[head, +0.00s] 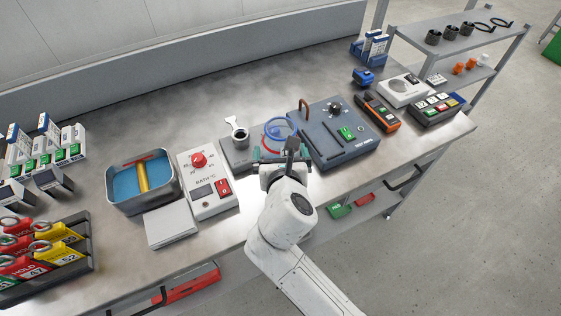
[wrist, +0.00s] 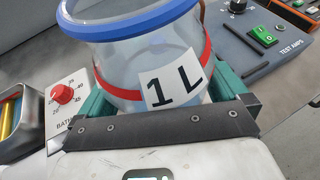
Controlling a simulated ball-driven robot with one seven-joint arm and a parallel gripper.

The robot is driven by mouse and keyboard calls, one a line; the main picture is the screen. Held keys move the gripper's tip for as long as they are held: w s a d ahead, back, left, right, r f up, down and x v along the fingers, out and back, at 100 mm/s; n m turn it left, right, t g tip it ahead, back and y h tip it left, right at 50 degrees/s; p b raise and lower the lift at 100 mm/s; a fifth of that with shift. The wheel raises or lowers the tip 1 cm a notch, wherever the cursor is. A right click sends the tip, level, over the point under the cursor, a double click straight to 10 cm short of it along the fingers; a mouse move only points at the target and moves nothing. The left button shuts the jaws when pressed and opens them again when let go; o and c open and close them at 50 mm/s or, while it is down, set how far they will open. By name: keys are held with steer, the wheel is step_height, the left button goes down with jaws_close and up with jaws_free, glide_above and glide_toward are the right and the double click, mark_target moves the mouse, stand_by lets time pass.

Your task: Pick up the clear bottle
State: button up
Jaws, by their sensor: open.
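The clear bottle (wrist: 130,62) fills the upper middle of the wrist view. It has a blue rim, a red band and a white "1 L" label. In the head view the clear bottle (head: 283,128) stands on the bench, partly hidden by my wrist, its blue ring and red band showing. My gripper (head: 281,152) is at its near side. In the wrist view the green fingers of my gripper (wrist: 160,92) are open, one on each side of the bottle's body. Whether either finger touches it I cannot tell.
A dark blue test unit (head: 335,135) stands close on the right. A grey block with a wrench-like tool (head: 237,130) and a white bath controller (head: 207,181) stand left. A blue-lined tray (head: 142,182) lies further left. The bench behind the bottle is clear.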

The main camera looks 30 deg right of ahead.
steer(key=shift+w, duration=0.1)
steer(key=shift+c, duration=0.2)
steer(key=c, duration=1.2)
